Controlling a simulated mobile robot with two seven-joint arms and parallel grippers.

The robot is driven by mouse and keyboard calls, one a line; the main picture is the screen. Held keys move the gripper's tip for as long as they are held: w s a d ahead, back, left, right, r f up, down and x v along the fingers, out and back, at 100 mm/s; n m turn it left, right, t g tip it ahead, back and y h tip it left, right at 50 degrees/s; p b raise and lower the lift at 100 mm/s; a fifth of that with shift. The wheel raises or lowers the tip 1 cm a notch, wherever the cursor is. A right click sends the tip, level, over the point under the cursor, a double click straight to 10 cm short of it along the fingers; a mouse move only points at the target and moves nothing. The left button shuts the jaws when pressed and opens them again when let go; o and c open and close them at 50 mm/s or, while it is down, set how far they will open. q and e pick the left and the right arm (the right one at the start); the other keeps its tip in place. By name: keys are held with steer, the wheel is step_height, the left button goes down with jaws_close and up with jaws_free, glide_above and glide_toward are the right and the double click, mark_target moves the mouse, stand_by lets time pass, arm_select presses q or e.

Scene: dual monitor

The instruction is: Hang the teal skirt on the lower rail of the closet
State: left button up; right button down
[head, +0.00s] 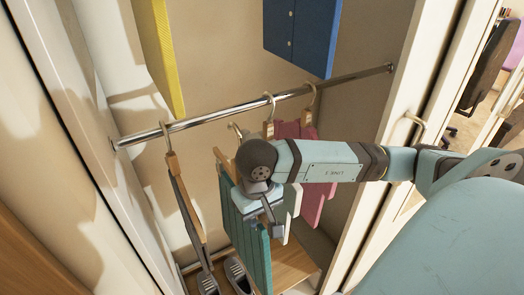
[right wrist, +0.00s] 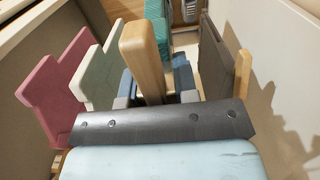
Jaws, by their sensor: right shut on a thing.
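The teal skirt (head: 246,235) hangs upright below a wooden hanger bar (head: 224,165) in the head view, partly behind my right gripper (head: 266,212). The right gripper is shut on this wooden bar, which also shows between its fingers in the right wrist view (right wrist: 145,60). Part of the teal skirt shows beyond it (right wrist: 157,32). The hanger's hook (head: 236,129) appears just below the lower rail (head: 205,117) in the picture; I cannot tell whether it touches the rail. My left gripper is not in view.
A dark garment on a wooden hanger (head: 188,205) hangs to the left on the rail. White (head: 291,208) and pink (head: 314,198) garments hang to the right. Yellow (head: 158,50) and blue (head: 302,35) garments hang above. Shoes (head: 238,275) stand below. Closet side walls flank the rail.

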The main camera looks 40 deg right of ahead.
steer(key=shift+w+d+p, duration=0.5)
steer(key=shift+w+p, duration=0.05)
steer(key=shift+w, duration=1.55)
steer(key=shift+w+d+p, duration=0.45)
steer(key=shift+w+p, duration=0.1)
steer(key=shift+w, duration=1.5)
steer(key=shift+w+d+p, duration=0.5)
steer(key=shift+w+p, duration=0.05)
steer(key=shift+w, duration=1.55)
steer(key=shift+w+d+f, duration=0.1)
steer(key=shift+w+f, duration=0.05)
steer(key=shift+w, duration=0.1)
steer(key=shift+f+b, duration=0.45)
steer(key=shift+b, duration=0.2)
steer(key=shift+f+b, duration=0.45)
steer(key=shift+b, duration=0.05)
steer(key=c, duration=0.8)
jaws_free()
steer(key=shift+s, duration=0.1)
